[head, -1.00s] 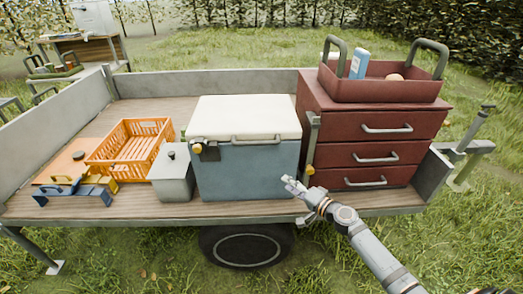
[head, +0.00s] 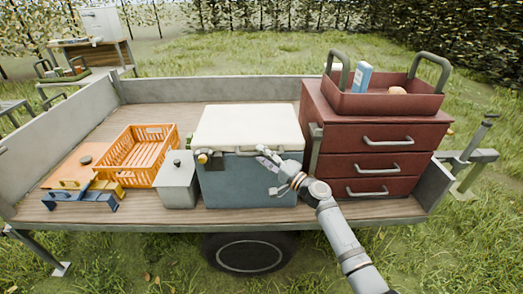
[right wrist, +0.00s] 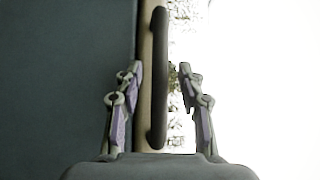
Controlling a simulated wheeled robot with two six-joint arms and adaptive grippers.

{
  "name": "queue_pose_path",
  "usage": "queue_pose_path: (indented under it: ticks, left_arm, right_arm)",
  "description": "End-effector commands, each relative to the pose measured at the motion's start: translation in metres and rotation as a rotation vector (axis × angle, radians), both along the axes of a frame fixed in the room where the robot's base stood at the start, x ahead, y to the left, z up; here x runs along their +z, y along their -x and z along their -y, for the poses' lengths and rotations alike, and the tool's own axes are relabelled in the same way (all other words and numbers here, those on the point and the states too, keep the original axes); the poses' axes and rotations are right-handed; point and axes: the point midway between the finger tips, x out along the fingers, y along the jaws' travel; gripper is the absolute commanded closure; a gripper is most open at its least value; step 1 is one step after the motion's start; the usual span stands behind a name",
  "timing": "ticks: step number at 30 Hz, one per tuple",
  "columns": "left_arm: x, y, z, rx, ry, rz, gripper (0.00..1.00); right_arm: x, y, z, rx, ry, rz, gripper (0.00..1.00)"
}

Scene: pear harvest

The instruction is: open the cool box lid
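The cool box (head: 240,187) has a blue-grey body and stands on the trailer bed with its white lid (head: 248,125) shut. A grey bar handle (right wrist: 158,80) runs along the front of the lid. A latch with a yellow knob (head: 203,158) is at the box's upper left front. My right gripper (head: 267,163) is at the box's front, just below the lid edge. In the right wrist view, its two fingers (right wrist: 160,88) are apart, one on each side of the handle, with gaps visible. My left gripper is not in view.
A red drawer cabinet (head: 365,143) carrying a red tray (head: 385,103) stands close on the right. A grey canister (head: 177,185) and an orange crate (head: 137,155) stand on the left. The trailer's front edge (head: 150,228) runs below the box.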

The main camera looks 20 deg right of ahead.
Motion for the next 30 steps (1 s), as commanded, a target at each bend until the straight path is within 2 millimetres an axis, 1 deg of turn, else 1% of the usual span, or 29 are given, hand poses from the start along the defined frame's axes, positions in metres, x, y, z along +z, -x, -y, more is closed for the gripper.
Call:
queue_pose_path:
  ticks: [3, 11, 20, 30]
  left_arm:
    - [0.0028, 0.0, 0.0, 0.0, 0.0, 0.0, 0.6]
    - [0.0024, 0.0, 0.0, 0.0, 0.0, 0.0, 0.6]
    - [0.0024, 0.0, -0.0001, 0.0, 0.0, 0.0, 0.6]
    - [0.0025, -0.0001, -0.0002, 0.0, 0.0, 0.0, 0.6]
  right_arm:
    - [0.0018, -0.0072, -0.0048, 0.002, -0.002, 0.0, 0.61]
    - [0.0004, -0.0085, -0.0057, 0.002, 0.0, -0.001, 0.61]
    - [0.0005, -0.0084, -0.0054, 0.001, 0.0, -0.001, 1.0]
    - [0.0004, -0.0083, -0.0052, 0.001, 0.0, -0.001, 1.0]
